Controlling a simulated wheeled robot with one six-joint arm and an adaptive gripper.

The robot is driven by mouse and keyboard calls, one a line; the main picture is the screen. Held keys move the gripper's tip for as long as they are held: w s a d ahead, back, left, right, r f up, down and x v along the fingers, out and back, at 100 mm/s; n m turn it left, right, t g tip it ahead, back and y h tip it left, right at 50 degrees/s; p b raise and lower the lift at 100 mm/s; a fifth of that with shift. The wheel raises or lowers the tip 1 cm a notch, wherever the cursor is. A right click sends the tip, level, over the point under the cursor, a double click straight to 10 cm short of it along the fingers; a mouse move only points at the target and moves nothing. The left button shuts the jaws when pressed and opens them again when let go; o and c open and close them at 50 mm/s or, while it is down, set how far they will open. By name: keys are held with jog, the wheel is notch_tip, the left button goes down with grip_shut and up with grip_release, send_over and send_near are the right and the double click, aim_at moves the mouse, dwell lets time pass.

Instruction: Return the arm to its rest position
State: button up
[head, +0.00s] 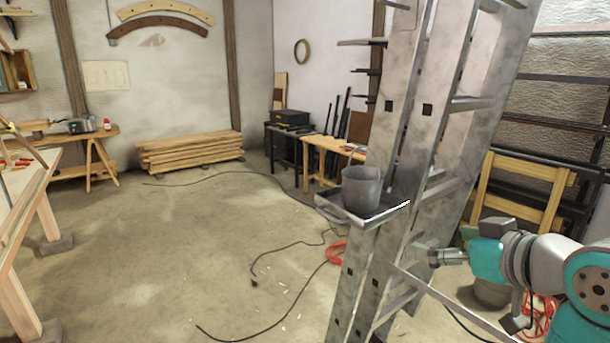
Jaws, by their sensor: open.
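My arm (545,265), teal and grey, reaches in from the right edge of the head view. Its gripper (437,258) points left, low beside the metal stepladder (400,150). The gripper is small in the picture and appears open, with nothing seen between its fingers. It is near the ladder's right-hand legs and lower brace; I cannot tell the exact gap. A grey bucket (361,188) stands upright on the ladder's small tray (335,212), above and left of my gripper.
Black cables (255,262) and a red item (337,252) lie on the floor. A stack of planks (190,152) lies by the back wall. A workbench (30,200) stands at the left. A wooden frame (482,185) leans behind my arm. The middle floor is mostly clear.

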jog(key=s+a+f+m+t+h, duration=0.1)
jog(key=s+f+m, duration=0.2)
jog(key=f, duration=1)
jog(key=s+a+f+m+h, duration=0.1)
jog(key=s+a+f+m, duration=0.15)
jog(key=f, duration=1.15)
jog(key=s+f+h, duration=0.1)
jog(key=s+f, duration=0.5)
jog(key=s, duration=0.5)
jog(key=s+f+h, duration=0.2)
jog(key=s+f, duration=0.3)
jog(key=s, duration=0.6)
jog(key=s+r+t, duration=0.1)
jog(key=s+r, duration=0.1)
jog(key=s, duration=1.3)
jog(key=shift+s+a+r+n, duration=0.15)
jog(key=shift+s+a+n, duration=0.2)
jog(key=shift+n, duration=0.1)
